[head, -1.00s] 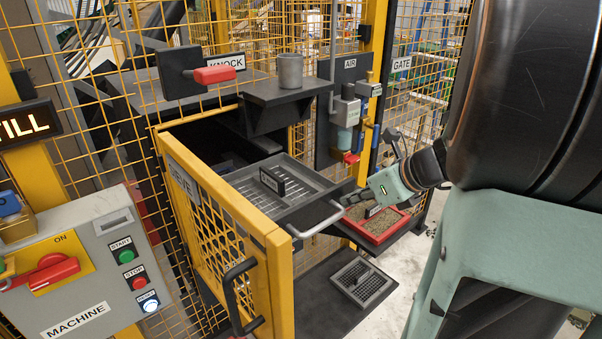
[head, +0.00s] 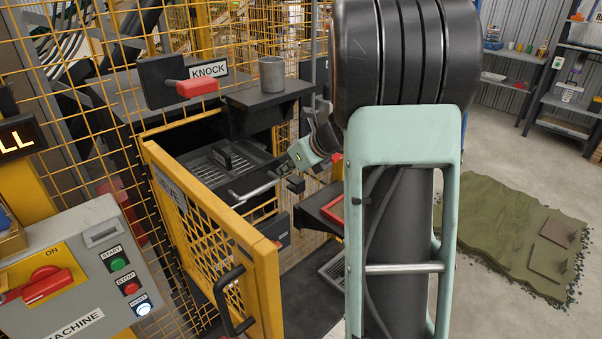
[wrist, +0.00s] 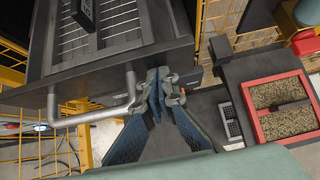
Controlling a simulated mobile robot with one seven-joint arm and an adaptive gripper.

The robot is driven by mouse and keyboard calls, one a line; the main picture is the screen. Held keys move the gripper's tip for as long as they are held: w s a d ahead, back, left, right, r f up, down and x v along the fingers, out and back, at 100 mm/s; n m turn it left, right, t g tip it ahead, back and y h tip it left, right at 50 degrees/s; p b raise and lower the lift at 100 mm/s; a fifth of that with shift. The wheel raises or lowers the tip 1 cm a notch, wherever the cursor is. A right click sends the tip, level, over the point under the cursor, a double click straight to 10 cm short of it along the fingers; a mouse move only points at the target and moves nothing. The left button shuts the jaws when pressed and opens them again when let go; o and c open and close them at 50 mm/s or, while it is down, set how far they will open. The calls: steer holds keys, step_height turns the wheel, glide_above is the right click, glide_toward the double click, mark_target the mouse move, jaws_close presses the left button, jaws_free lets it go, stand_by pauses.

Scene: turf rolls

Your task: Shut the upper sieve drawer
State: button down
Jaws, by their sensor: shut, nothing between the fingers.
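The upper sieve drawer (head: 203,172) is a dark tray with a slotted grate and a small black label block. It stands partly out of the machine, and its pale bar handle (head: 256,188) faces me. In the wrist view the drawer front (wrist: 95,82) spans the upper left, with the handle (wrist: 90,117) below it. My gripper (wrist: 159,84) is shut and empty, its fingertips at the drawer front just right of the handle's right leg. They look touching, but exact contact is unclear. In the head view my gripper (head: 291,168) is small beside the drawer's right front corner.
The yellow mesh gate (head: 215,225) stands open left of the drawer. A shelf with a grey cup (head: 272,73) is above. A red-rimmed tray (wrist: 262,131) lies to the right. A dark labelled front (head: 281,228) shows below the drawer.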

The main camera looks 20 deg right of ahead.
mark_target(279, 158)
steer(key=shift+w+a+p, duration=0.2)
steer(key=shift+w+a, duration=0.05)
steer(key=shift+w, duration=0.5)
steer(key=shift+w+a+p, duration=0.2)
steer(key=shift+w+a, duration=0.1)
steer(key=shift+w, duration=0.5)
steer(key=shift+w+a+p, duration=0.2)
steer(key=shift+w+a, duration=0.05)
steer(key=shift+w, duration=0.5)
